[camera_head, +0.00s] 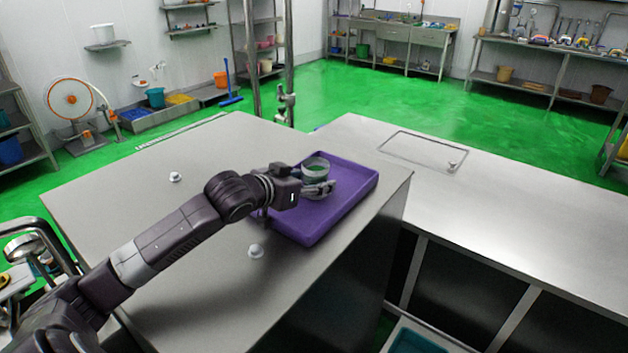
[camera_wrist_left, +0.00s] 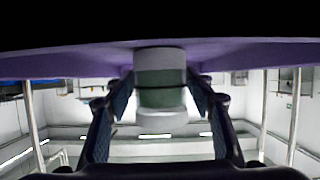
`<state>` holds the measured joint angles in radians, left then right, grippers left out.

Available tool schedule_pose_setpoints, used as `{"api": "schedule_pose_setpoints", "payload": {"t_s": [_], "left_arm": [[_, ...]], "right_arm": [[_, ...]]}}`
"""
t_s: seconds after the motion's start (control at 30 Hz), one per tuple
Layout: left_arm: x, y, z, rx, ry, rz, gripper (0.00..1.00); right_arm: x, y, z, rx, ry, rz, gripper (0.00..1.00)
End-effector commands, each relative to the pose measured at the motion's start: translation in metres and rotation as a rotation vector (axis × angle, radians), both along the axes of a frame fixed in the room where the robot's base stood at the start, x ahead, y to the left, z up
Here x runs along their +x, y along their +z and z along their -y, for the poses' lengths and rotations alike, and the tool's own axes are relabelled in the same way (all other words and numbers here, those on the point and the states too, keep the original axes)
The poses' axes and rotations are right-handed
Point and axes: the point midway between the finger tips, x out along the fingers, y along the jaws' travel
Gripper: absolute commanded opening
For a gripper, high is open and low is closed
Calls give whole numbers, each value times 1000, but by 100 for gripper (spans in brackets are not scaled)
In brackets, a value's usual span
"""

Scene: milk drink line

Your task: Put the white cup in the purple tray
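The white cup (camera_head: 316,167), with a greenish band, is upright at the upper left part of the purple tray (camera_head: 345,205). My left gripper (camera_head: 322,188) reaches in from the left, with its fingers at the cup's sides. In the left wrist view, which looks upside down, the cup (camera_wrist_left: 160,85) sits between both fingertips, which lie close against it. I take the gripper as shut on the cup. Whether the cup's base touches the tray floor is hard to tell. The right gripper is not in view.
Two small white knobs (camera_head: 255,251) (camera_head: 175,177) stand on the grey steel table (camera_head: 190,290). A lower steel counter (camera_head: 510,215) adjoins on the right. The right part of the tray is empty. A metal post (camera_head: 289,100) rises behind the table.

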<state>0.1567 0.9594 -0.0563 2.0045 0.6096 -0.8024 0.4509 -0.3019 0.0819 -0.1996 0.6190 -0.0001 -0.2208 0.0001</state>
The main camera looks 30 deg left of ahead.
Motion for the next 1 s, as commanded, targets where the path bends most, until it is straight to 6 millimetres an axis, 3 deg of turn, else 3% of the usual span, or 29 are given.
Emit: {"api": "schedule_pose_setpoints", "payload": {"t_s": [0.47, 1.0], "left_arm": [[-7, 3, -2, 2, 1, -2, 57], [-69, 28, -5, -2, 1, -2, 57]], "right_arm": [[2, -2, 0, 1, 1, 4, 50], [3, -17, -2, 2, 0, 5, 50]]}}
